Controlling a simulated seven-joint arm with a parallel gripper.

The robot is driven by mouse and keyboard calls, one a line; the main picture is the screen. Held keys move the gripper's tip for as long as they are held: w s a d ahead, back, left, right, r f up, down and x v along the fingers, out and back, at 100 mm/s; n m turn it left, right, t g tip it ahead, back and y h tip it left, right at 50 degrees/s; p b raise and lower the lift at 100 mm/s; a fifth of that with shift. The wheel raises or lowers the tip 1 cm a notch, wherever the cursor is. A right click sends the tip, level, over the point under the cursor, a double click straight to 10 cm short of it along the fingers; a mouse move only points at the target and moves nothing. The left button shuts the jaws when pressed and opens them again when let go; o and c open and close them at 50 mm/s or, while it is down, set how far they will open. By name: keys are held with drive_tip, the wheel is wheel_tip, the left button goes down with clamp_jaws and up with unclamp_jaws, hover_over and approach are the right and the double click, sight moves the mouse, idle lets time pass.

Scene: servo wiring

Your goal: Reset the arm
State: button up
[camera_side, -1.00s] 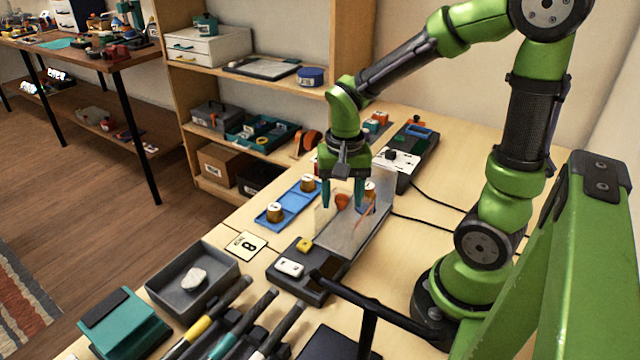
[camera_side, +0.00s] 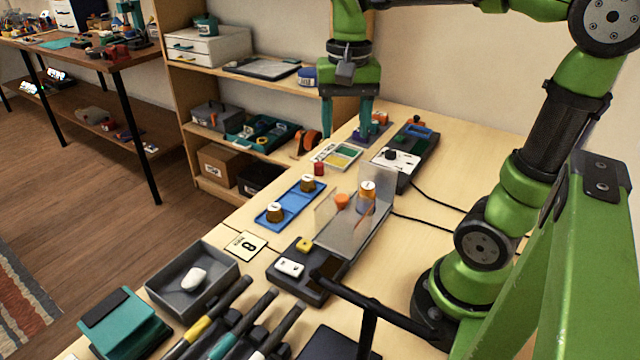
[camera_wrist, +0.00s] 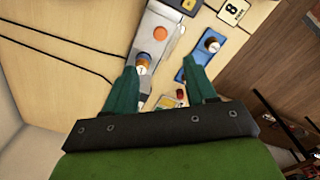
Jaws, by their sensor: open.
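My gripper (camera_side: 346,122) is raised in front of the shelf, over the far part of the table. Its two teal fingers point down and stand apart, with nothing between them. In the wrist view my gripper (camera_wrist: 162,75) also shows spread, empty fingers. Below it, apart from it, a clear-walled stand (camera_side: 350,238) holds an orange knob-like piece (camera_side: 342,201) and a capped orange-brown cylinder (camera_side: 366,192). The cylinder also shows in the wrist view (camera_wrist: 143,63), partly hidden by a finger.
A blue tray (camera_side: 293,203) holds two brass-coloured cylinders. A white-and-grey device (camera_side: 398,163) with cables stands at the back right. A coloured card (camera_side: 338,156), a small red cylinder (camera_side: 319,169), a grey bin (camera_side: 165,286) and a number 8 card (camera_side: 245,245) lie around.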

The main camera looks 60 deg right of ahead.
drive_tip(key=shift+r, duration=0.6)
drive_tip(key=s+a+f+n+t+y, duration=0.2)
drive_tip(key=s+a+f+n+t, duration=0.1)
drive_tip(key=a+n+t, duration=0.3)
drive_tip(key=shift+s+a+f+n+t, duration=0.25)
drive_tip(key=shift+a+f+n+t, duration=0.15)
drive_tip(key=shift+a+f+t, duration=0.15)
